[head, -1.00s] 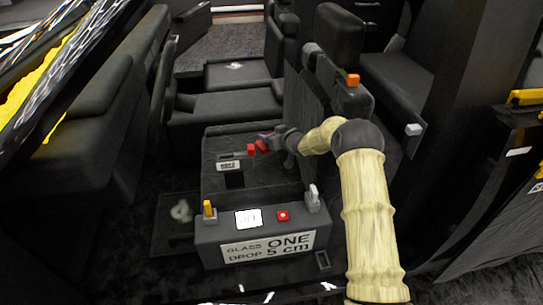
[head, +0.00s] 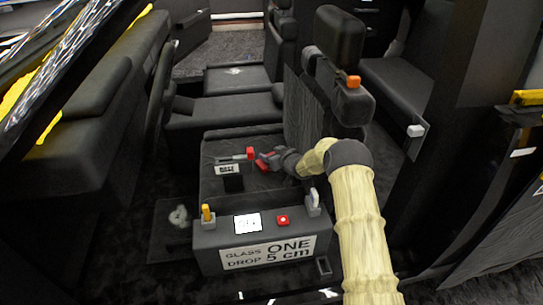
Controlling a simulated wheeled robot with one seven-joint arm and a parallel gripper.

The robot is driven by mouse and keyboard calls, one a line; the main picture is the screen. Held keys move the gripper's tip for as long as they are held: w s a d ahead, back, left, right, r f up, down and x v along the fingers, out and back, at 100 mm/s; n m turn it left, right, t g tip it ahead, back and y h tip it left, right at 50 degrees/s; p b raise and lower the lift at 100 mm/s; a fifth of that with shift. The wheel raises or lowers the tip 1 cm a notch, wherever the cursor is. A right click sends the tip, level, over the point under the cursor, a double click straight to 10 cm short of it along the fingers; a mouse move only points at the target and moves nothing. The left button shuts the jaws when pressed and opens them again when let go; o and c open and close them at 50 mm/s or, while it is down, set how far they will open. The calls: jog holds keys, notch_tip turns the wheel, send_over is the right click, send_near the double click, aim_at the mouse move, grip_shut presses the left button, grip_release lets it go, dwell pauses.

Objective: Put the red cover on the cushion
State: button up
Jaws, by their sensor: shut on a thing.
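My gripper (head: 268,161) reaches in from the right, low over the near seat cushion (head: 265,182), beside the backrest. It is shut on a small red piece, which I take to be the red cover (head: 264,160). I cannot tell whether the piece touches the cushion. A second red block (head: 250,153) sits at the end of a thin grey bar, just left of the gripper and apart from it. The gripper's tips are small and dark here, so their exact hold is hard to see.
A white label (head: 227,170) and dark block stand on the seat's left. In front is a dark box (head: 208,238) with a yellow lever (head: 208,212), a red button (head: 283,220) and a grey lever (head: 314,197). The steering wheel (head: 158,95) is at left, the backrest (head: 305,110) at right.

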jog(key=shift+f, duration=0.15)
jog(key=o, duration=1)
jog(key=shift+r, duration=0.25)
jog(key=shift+s+d+r, duration=0.3)
jog(key=shift+s+d, duration=0.05)
jog(key=shift+s, duration=0.1)
jog(key=shift+p+v, duration=0.8)
jog(key=shift+v, duration=2.3)
jog(key=shift+f, duration=0.1)
